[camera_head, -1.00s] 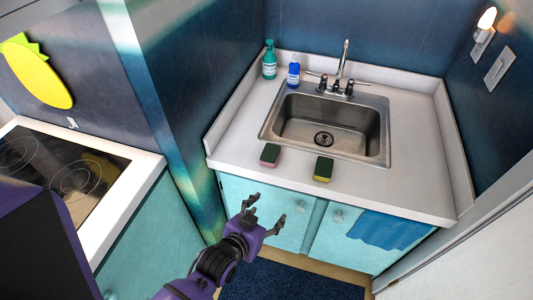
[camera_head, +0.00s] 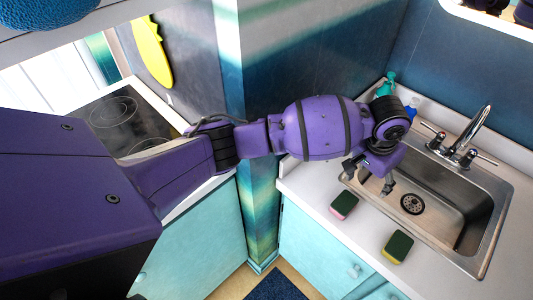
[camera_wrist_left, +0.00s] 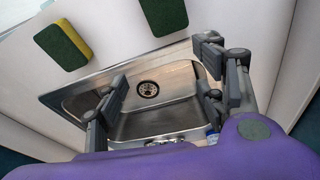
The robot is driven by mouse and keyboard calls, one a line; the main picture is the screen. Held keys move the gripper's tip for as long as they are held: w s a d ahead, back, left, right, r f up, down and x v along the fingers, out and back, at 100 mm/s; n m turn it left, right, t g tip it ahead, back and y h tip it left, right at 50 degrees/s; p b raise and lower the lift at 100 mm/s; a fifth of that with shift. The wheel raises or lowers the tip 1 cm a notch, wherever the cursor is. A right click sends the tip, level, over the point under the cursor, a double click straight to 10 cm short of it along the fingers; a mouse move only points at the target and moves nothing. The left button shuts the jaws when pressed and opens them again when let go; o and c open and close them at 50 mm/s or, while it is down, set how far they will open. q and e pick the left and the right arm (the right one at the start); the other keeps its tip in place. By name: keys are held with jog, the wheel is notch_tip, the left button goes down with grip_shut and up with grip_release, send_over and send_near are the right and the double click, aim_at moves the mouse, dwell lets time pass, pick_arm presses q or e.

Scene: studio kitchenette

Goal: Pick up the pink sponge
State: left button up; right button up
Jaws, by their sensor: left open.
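The pink sponge (camera_head: 343,206) has a dark green top and a pink side. It lies on the counter in front of the sink's left part. In the left wrist view a dark green sponge top (camera_wrist_left: 164,16) at the upper edge appears to be the same one; its pink side does not show. My left gripper (camera_head: 368,181) is open and empty, above the sink's near left corner, just behind and right of the pink sponge and apart from it. In the left wrist view its spread fingers (camera_wrist_left: 160,88) frame the sink. My right gripper is not in view.
A green and yellow sponge (camera_head: 398,247) lies on the counter to the right; it shows in the left wrist view (camera_wrist_left: 63,43). The steel sink (camera_head: 455,205) and faucet (camera_head: 465,138) are behind. A teal bottle (camera_head: 386,84) and blue bottle (camera_head: 412,106) stand by the wall.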

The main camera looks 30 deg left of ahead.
aim_at(347, 200)
pick_arm(q)
jog(key=shift+n+g+y, duration=0.7)
jog(key=shift+n+g, duration=0.1)
jog(key=shift+g, duration=0.1)
jog(key=s+a, duration=0.1)
jog(key=s+a+f, duration=0.1)
jog(key=s+a, duration=0.1)
jog(key=a, duration=0.1)
jog(key=shift+s+f, duration=0.15)
jog(key=shift+f, duration=0.2)
jog(key=shift+s+d+f, duration=0.1)
jog(key=shift+s+f, duration=0.05)
jog(key=shift+f, duration=0.2)
notch_tip(347, 200, down, 6)
jog(key=shift+d+r, duration=0.1)
jog(key=shift+r, duration=0.1)
jog(key=shift+w+f+b, duration=0.2)
jog(key=shift+f+b, duration=0.1)
jog(key=shift+f, duration=0.2)
jog(key=c, duration=0.7)
jog(key=shift+r, duration=0.1)
jog(key=shift+c, duration=0.5)
